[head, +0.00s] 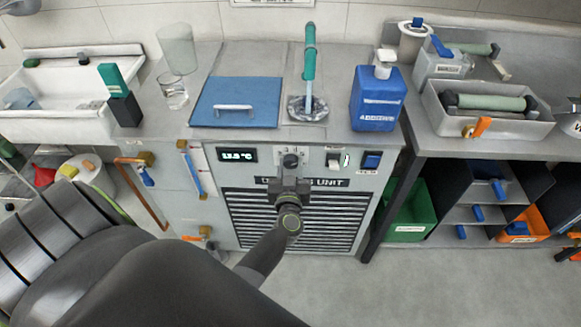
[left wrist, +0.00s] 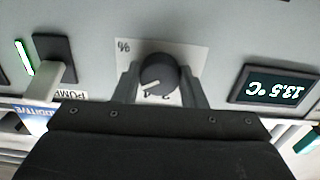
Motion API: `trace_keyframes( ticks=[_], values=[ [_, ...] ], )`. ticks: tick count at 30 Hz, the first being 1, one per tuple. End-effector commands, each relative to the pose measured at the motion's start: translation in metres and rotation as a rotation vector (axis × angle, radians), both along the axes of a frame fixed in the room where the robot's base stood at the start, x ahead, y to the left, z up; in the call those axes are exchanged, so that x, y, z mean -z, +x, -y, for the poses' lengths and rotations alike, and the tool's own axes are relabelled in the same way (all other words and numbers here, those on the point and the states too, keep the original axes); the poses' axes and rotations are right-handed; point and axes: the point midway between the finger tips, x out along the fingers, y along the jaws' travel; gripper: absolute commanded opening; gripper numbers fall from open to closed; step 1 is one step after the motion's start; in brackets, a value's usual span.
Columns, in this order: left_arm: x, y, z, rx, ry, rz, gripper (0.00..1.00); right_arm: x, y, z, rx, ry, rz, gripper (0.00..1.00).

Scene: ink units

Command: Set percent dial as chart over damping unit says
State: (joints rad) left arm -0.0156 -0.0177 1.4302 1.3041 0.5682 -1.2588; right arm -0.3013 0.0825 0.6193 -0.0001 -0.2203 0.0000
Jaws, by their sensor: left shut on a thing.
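The damping unit (head: 225,215) stands in the middle of the head view. Its percent dial is a round black knob (left wrist: 158,70) on a white plate marked % (left wrist: 122,47) in the left wrist view, which is upside down. A white line on the knob points to the lower left of that picture; a 2 and a 4 partly show near its lower edge. My left gripper (head: 290,172) is shut on the knob, one finger on each side (left wrist: 159,84). The chart (head: 272,2) is cut off at the top of the head view; its text is unreadable. My right gripper is out of view.
A display (left wrist: 281,87) reading 13.5 °C and a pump switch (left wrist: 55,60) flank the dial. The floor at the lower right (head: 450,290) is clear.

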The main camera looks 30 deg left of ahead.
Motion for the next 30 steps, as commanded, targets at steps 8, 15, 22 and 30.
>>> trace_keyframes(
  ticks=[8, 15, 22, 30],
  values=[
    [-0.001, 0.0, 0.0, 0.001, -0.114, 0.069, 0.15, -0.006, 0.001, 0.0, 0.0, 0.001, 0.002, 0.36],
    [-0.001, 0.0, 0.001, 0.0, -0.295, 0.179, 0.15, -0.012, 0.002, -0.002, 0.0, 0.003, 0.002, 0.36],
    [-0.001, 0.001, 0.001, 0.001, -0.481, 0.293, 0.15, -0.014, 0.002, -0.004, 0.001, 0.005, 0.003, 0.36],
    [-0.001, 0.001, 0.002, 0.001, -0.7, 0.429, 0.15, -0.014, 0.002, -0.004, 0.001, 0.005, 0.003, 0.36]
  ],
)
